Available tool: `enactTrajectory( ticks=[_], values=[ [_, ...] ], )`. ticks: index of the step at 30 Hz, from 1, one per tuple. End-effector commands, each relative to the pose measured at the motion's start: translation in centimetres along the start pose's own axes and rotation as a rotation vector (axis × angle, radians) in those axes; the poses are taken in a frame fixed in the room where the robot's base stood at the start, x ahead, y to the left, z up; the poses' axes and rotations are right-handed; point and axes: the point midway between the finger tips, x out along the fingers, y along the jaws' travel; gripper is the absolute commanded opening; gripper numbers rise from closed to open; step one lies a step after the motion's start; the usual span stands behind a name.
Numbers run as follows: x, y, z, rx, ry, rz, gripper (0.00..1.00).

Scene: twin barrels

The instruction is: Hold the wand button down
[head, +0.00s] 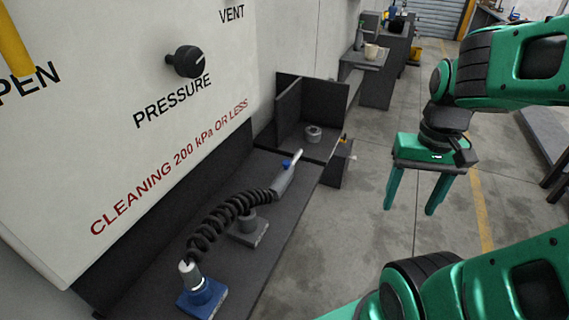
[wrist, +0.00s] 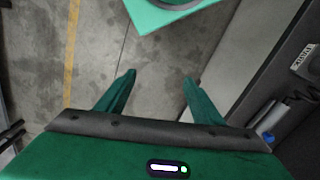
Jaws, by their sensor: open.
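The wand (head: 284,179) is a grey tube with a small blue button (head: 286,164) on its upper side. It lies tilted at the end of a black coiled hose (head: 232,211) on the dark shelf, over a grey block stand. My gripper (head: 408,208) is open and empty, pointing down over the floor. It is to the right of the wand and well apart from it.
A blue hose base (head: 203,299) stands at the shelf's near end. The white panel (head: 130,120) with a black pressure knob (head: 186,62) rises behind the shelf. A dark open bin (head: 335,124) holding a grey ring is beyond the wand. The floor (head: 330,235) between shelf and gripper is clear.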

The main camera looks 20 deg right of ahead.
Motion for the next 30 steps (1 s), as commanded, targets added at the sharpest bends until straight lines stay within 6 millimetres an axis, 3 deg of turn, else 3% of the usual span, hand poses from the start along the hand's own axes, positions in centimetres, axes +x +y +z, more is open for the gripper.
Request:
enactTrajectory(
  ticks=[9, 17, 30],
  values=[
    [0.0, 0.0, 0.0, 0.0, 0.0, 0.0, 0.61],
    [0.0, 0.0, 0.0, 0.0, 0.0, 0.0, 0.02],
    [0.0, 0.0, 0.0, 0.0, 0.0, 0.0, 0.0]
  ],
)
